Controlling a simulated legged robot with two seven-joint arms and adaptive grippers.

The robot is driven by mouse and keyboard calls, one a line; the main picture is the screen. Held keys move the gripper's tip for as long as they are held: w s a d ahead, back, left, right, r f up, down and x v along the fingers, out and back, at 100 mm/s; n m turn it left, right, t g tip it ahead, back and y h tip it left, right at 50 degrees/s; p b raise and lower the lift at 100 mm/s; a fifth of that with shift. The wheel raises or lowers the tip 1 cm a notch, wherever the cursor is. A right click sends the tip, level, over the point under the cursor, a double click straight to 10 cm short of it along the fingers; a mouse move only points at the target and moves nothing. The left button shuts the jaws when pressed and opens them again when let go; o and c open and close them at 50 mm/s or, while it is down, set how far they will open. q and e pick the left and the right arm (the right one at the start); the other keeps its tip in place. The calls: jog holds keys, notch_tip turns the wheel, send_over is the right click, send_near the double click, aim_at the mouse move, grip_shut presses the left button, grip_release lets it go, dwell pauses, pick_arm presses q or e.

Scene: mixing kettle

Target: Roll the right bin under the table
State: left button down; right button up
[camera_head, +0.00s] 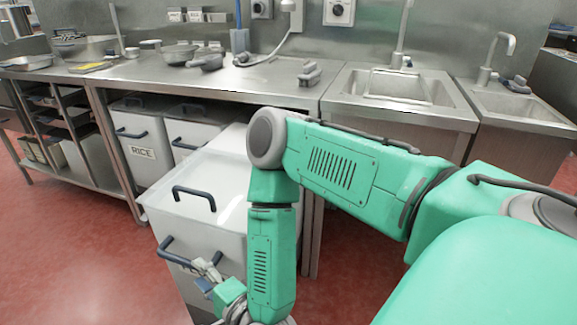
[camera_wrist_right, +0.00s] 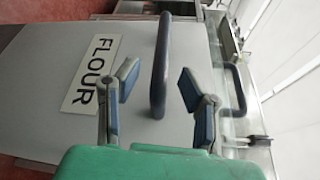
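The right bin (camera_head: 222,179) is white with a dark handle on its lid (camera_head: 195,192) and a dark handle on its front (camera_head: 170,250). It stands in front of the steel table (camera_head: 240,90), clear of its front edge at least in part; my arm hides its right side. The right wrist view shows its FLOUR label (camera_wrist_right: 92,75) and front handle (camera_wrist_right: 160,65). My right gripper (camera_head: 205,272) is at this front handle. In the wrist view its fingers (camera_wrist_right: 160,85) are spread on either side of the handle, with gaps. My left gripper is not in view.
A white bin labelled RICE (camera_head: 140,140) and another white bin (camera_head: 190,132) stand under the table, left of the right bin. Table legs stand near the bins. Sinks (camera_head: 400,90) are at the right. The red floor (camera_head: 90,250) is open at front left.

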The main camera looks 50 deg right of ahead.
aim_at(183, 260)
jog(key=w, duration=0.2)
jog(key=w+b, duration=0.1)
jog(key=w, duration=0.1)
jog(key=w+a, duration=0.1)
jog(key=shift+w+f+b, duration=0.15)
jog(key=shift+w+b, duration=0.25)
jog(key=shift+d, duration=0.75)
jog(key=shift+a, duration=0.15)
jog(key=c, duration=0.8)
jog(key=shift+a, duration=0.1)
grip_shut()
